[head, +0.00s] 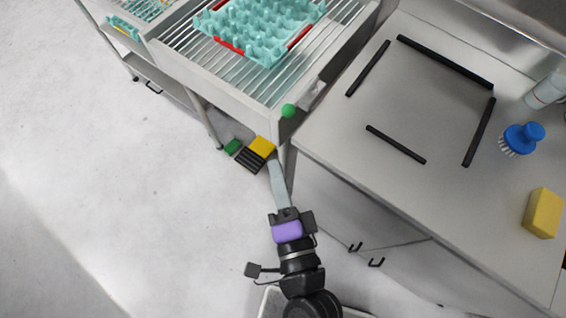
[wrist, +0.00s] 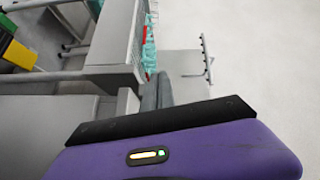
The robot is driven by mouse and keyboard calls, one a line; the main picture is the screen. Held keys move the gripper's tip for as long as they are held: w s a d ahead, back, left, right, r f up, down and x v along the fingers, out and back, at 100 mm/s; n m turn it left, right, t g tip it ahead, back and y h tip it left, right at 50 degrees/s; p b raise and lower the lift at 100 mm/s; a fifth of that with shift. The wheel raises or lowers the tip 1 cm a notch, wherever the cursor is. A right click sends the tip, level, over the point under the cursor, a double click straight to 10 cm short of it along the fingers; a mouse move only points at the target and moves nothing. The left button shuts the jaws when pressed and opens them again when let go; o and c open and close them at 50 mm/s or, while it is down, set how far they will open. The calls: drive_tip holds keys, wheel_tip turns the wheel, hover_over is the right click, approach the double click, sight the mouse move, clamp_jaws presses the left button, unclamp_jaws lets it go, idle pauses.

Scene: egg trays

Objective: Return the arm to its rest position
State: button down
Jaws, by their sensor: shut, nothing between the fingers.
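My arm reaches up from the bottom of the head view, over the floor in front of the counters. My gripper (head: 275,160) has long grey fingers that lie together, with nothing between them. Its tips are just below the corner of the slatted rack and beside the yellow block on the floor side. In the wrist view my gripper (wrist: 157,82) shows its fingers together beyond the purple housing, pointing toward the rack's side.
A teal egg tray (head: 262,48) sits with red edging on the slatted rack (head: 180,38). The steel counter (head: 330,135) at right bears black bars, a blue brush (head: 522,137) and a yellow sponge (head: 543,213). A yellow block (head: 262,146) is near my fingertips. Open floor lies left.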

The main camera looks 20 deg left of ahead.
idle(0.6)
drive_tip(key=s+d+r+n+t+h, duration=0.1)
drive_tip(key=s+d+n+h, duration=0.15)
drive_tip(key=d, duration=0.55)
drive_tip(key=s+d+r+n+t+h, duration=0.1)
drive_tip(key=s+d+r+n+h, duration=0.15)
drive_tip(key=d, duration=0.55)
drive_tip(key=s+d+n+g+h, duration=0.2)
drive_tip(key=s+d+n+h, duration=0.1)
drive_tip(key=s+d, duration=0.8)
drive_tip(key=shift+f+n+h, duration=0.3)
drive_tip(key=shift+f+n, duration=0.05)
drive_tip(key=shift+n, duration=0.55)
